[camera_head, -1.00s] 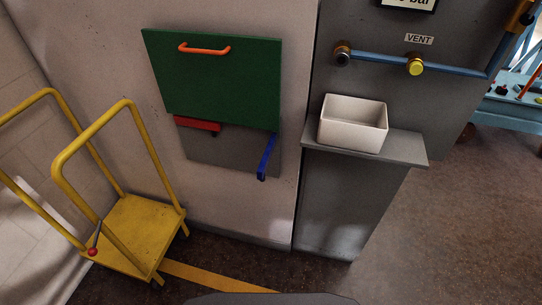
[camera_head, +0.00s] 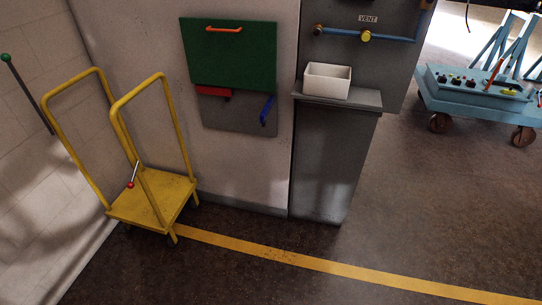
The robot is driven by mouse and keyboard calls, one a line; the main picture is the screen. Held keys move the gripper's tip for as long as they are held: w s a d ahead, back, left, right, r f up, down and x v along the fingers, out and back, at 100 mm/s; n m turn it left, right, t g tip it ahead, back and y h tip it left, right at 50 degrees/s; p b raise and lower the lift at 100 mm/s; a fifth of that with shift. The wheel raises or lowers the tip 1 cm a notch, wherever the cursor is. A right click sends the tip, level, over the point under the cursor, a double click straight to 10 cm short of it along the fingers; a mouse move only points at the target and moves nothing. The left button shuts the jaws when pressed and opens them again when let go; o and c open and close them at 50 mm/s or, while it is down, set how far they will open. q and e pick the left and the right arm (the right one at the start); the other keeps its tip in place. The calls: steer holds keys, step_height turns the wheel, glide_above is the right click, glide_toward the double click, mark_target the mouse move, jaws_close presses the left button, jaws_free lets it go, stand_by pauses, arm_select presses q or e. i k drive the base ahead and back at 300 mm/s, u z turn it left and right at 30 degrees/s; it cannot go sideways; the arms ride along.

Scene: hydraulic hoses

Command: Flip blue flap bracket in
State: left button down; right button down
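The blue flap bracket (camera_head: 267,110) is on the right side of the grey wall panel (camera_head: 238,117), below the green flap (camera_head: 229,56). It sticks out from the panel and slants downward. A red bracket (camera_head: 213,91) sits on the left just under the green flap's lower edge and looks folded along it. The green flap hangs down flat and has an orange handle (camera_head: 224,29) near its top. Neither of my grippers shows in the head view.
A white bin (camera_head: 327,81) sits on a grey ledge (camera_head: 352,102) right of the panel. A blue cart (camera_head: 475,101) stands far right. The floor in front is clear, crossed by a yellow line (camera_head: 330,265).

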mark_target(263, 114)
steer(key=k, duration=0.1)
steer(key=z, duration=0.45)
steer(key=i, duration=0.8)
steer(key=z, duration=0.7)
